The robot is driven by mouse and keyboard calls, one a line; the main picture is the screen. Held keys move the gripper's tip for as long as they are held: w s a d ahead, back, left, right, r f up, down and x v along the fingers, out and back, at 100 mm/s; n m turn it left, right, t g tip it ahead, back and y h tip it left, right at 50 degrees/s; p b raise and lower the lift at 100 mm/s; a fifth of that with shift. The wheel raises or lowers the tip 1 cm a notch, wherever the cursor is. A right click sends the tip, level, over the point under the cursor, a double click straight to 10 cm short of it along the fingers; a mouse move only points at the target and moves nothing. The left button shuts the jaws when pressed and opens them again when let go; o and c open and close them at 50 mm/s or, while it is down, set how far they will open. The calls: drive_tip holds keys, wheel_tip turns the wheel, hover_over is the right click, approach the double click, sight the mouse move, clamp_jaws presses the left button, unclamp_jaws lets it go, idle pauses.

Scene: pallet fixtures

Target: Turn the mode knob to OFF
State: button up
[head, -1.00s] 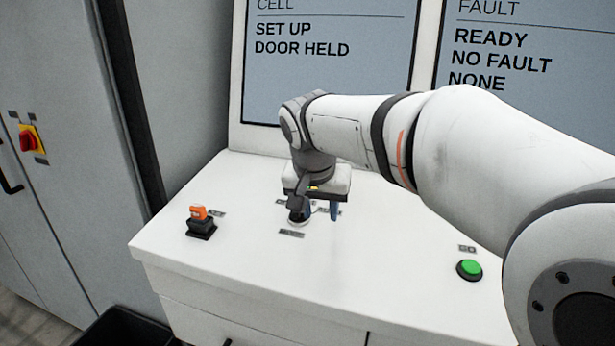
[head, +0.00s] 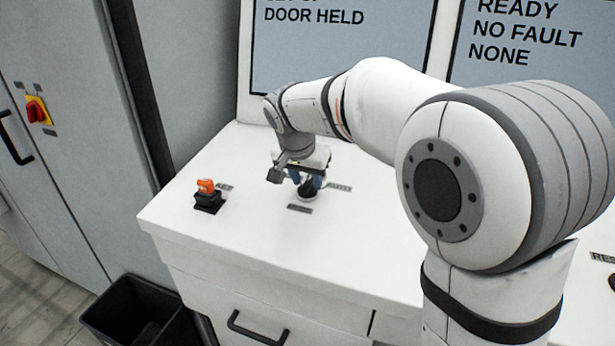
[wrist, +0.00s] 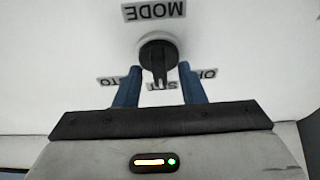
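The black mode knob (head: 307,190) stands on the white sloped console. In the wrist view the knob (wrist: 158,52) has its bar pointing down the picture at the middle label (wrist: 160,84), which starts with "SET". An upside-down MODE label (wrist: 155,12) lies above it. The two side labels are partly hidden by my fingers; the right one (wrist: 205,73) seems to start with "O". My gripper (head: 306,178) is at the knob, its blue fingers open on either side of the bar. In the wrist view my gripper (wrist: 160,70) shows gaps between both fingers and the bar.
An orange switch on a black base (head: 207,196) stands left on the console. The screens (head: 345,45) behind read DOOR HELD and READY, NO FAULT, NONE. A black bin (head: 140,312) stands on the floor at lower left. A cabinet with a red-yellow switch (head: 38,110) is at far left.

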drive_tip(key=shift+c, duration=0.3)
clamp_jaws()
drive_tip(key=shift+n, duration=0.3)
drive_tip(key=n+y, duration=0.1)
drive_tip(key=n, duration=0.2)
drive_tip(key=shift+d+y+b, duration=0.15)
drive_tip(key=shift+y+b, duration=0.15)
drive_tip(key=shift+b, duration=0.05)
drive_tip(key=shift+n+y, duration=1)
drive_tip(key=shift+n, duration=1.7)
drive_tip(key=shift+o, duration=0.3)
unclamp_jaws()
